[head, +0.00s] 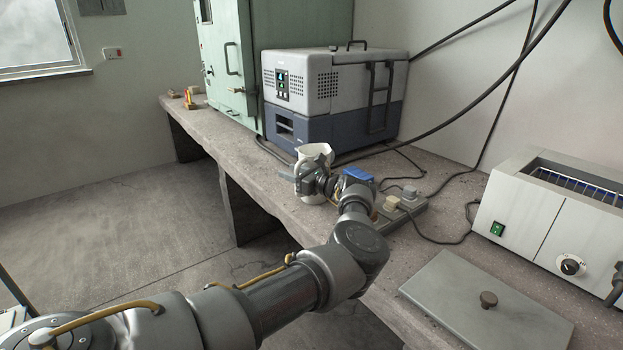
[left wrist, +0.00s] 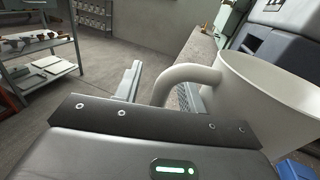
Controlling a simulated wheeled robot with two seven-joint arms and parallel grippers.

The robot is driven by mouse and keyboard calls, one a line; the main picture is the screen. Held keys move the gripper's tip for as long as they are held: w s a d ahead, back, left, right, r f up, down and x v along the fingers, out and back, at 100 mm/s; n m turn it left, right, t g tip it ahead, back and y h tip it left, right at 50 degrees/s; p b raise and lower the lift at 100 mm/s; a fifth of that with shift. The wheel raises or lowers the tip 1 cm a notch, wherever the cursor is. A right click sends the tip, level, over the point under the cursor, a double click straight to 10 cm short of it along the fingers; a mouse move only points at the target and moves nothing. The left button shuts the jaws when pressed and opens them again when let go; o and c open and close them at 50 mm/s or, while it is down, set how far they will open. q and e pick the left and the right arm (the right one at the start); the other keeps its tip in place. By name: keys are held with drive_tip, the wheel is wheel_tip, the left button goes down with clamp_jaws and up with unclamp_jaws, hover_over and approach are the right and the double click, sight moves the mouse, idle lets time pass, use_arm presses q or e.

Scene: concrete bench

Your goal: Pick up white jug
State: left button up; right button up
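The white jug (head: 315,152) stands on the concrete bench, partly hidden behind my left gripper (head: 308,178). In the left wrist view the jug (left wrist: 275,92) fills the right side, its open rim facing up. Its curved handle (left wrist: 190,73) reaches left toward my gripper. One finger shows left of the handle, with a gap between them. A ridged grey surface, perhaps the other finger's pad, shows through the handle's loop. The fingers look apart at the handle; I cannot see contact. My right gripper is not in view.
A grey-blue boxy machine (head: 335,95) stands close behind the jug. A blue object (head: 357,174) and a power strip (head: 408,210) with plugs and cables lie to its right. A white water bath (head: 540,215) and flat grey lid (head: 480,300) are farther right. The bench's front edge is near.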

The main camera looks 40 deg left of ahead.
use_arm(q)
clamp_jaws()
idle(1.2)
drive_tip(key=shift+w+r, duration=0.1)
drive_tip(key=shift+r, duration=0.05)
